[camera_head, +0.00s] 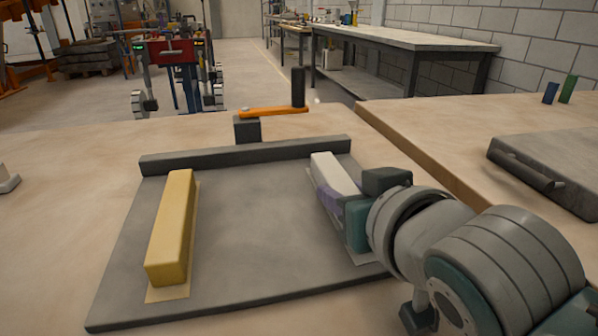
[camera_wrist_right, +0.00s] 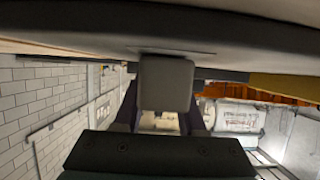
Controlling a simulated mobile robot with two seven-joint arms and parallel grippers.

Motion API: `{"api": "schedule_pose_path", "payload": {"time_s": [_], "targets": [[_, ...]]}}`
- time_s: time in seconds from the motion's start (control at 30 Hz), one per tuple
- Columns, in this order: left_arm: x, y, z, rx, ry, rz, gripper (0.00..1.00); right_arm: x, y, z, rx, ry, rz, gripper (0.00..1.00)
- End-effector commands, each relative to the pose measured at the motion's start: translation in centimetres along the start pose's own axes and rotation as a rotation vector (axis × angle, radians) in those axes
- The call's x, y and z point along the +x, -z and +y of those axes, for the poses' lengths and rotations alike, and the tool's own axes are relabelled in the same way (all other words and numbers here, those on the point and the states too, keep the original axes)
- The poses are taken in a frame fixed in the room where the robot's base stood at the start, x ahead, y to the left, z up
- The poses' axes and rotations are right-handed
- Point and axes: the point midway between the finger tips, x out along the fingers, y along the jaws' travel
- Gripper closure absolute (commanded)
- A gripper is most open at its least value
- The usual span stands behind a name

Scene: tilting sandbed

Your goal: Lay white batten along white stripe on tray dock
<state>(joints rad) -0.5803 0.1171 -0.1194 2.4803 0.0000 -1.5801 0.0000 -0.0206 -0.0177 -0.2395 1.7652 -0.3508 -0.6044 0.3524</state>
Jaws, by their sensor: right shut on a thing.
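The white batten (camera_head: 328,166) lies lengthwise over the pale stripe (camera_head: 362,257) on the right side of the grey tray dock (camera_head: 250,240). My right gripper (camera_head: 330,197) is shut on the white batten, and its hand hides the near part. In the right wrist view the batten's end (camera_wrist_right: 167,83) shows between the fingers, close to the tray surface; I cannot tell whether it touches. A yellow batten (camera_head: 172,225) lies on the left stripe of the tray dock, apart from my gripper. My left gripper is not in view.
A dark bar (camera_head: 248,154) runs along the tray's back edge. Behind it stands a dark block with an orange lever (camera_head: 274,112) and black handle. A grey slab (camera_head: 550,165) lies on the right table. The tray's middle is clear.

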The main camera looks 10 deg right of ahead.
Motion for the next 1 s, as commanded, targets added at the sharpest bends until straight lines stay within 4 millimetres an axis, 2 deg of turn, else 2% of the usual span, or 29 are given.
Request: {"api": "schedule_pose_path", "payload": {"time_s": [0.27,0.73,0.77,1.0], "targets": [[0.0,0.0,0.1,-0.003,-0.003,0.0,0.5,0.0,0.0,0.0,0.001,0.0,0.002,1.0],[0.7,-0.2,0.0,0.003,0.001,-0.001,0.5,0.5,-1.7,0.2,-0.005,-0.004,-0.008,1.0],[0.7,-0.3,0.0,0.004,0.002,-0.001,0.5,0.5,-1.8,0.2,-0.005,-0.004,-0.009,0.58],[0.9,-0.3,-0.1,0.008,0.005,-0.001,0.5,0.6,-1.9,0.4,-0.009,-0.007,-0.01,0.31]]}}
